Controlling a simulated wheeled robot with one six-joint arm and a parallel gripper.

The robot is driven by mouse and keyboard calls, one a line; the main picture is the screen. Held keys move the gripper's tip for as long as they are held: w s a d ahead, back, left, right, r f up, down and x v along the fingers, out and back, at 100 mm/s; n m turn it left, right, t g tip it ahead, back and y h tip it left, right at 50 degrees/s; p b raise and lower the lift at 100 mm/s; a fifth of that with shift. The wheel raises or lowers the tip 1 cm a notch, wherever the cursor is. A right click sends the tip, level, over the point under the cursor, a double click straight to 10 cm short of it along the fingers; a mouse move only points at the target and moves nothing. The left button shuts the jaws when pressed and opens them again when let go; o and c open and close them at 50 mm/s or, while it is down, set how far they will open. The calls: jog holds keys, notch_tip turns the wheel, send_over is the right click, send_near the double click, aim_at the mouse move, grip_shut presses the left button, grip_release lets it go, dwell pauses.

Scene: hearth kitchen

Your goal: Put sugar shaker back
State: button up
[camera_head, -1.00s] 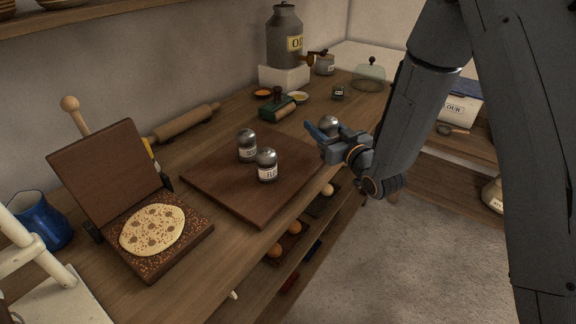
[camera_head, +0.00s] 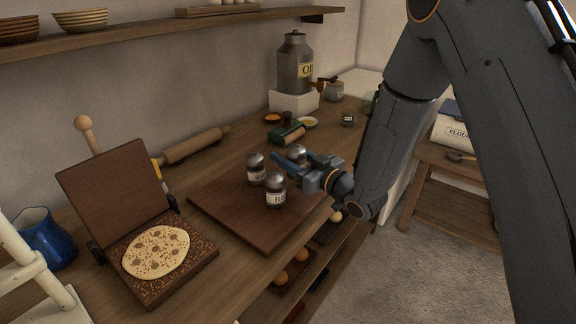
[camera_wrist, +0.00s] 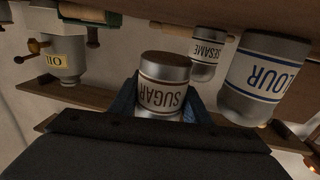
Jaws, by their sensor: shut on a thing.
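My gripper (camera_head: 293,164) is shut on the sugar shaker (camera_wrist: 163,84), a grey metal-topped jar with a white SUGAR label. In the head view the shaker (camera_head: 297,153) shows between the blue fingers, near the back right part of the dark wooden board (camera_head: 235,214). I cannot tell whether its base touches the board. The sesame shaker (camera_head: 256,169) and the flour shaker (camera_head: 276,190) stand on the board to the left of my gripper. In the wrist view the sesame shaker (camera_wrist: 207,55) and flour shaker (camera_wrist: 258,78) appear upside down, right of the sugar shaker.
An open press with a flatbread (camera_head: 156,252) stands at front left, beside a blue jug (camera_head: 45,238). A rolling pin (camera_head: 195,146) lies along the wall. A green-handled roller (camera_head: 287,134) and an oil can (camera_head: 295,64) are behind the board. The board's front is clear.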

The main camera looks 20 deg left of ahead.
jog(key=shift+f, duration=1.75)
jog(key=shift+f, duration=0.15)
jog(key=o, duration=1.1)
jog(key=shift+s+d, duration=0.1)
jog(key=shift+d, duration=0.15)
jog(key=b+v, duration=0.2)
jog(key=v, duration=0.9)
jog(key=shift+s+d, duration=0.2)
jog(key=shift+s, duration=0.05)
